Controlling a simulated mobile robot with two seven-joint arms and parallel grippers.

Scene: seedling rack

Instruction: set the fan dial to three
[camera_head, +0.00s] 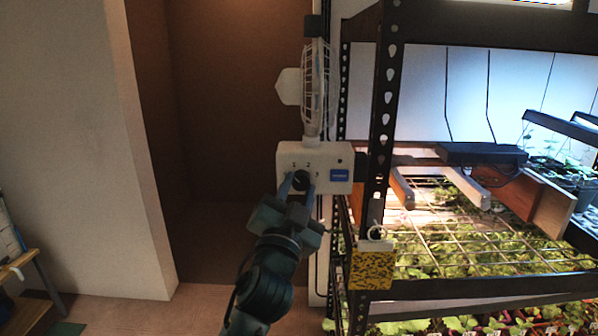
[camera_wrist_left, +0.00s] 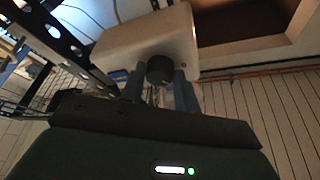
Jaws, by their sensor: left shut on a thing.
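The white fan control box (camera_head: 330,156) is fixed beside the rack's black post, below the white caged fan (camera_head: 317,85). Small numerals, including 1 and 2, show above its dial. The dark round dial (camera_head: 300,180) is on the lower left of the box's face, partly hidden by my fingers. My left gripper (camera_head: 299,186) is shut on the dial, one finger on each side. In the left wrist view the dark dial (camera_wrist_left: 160,69) sits between the two blue-grey fingers (camera_wrist_left: 159,86). The dial's pointer cannot be made out. My right gripper is not in view.
The black perforated rack post (camera_head: 384,110) stands just right of the box. A yellow patterned card (camera_head: 372,265) hangs from the rack. Wire shelves with seedlings lie to the right. A small table (camera_head: 28,262) stands at the far left.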

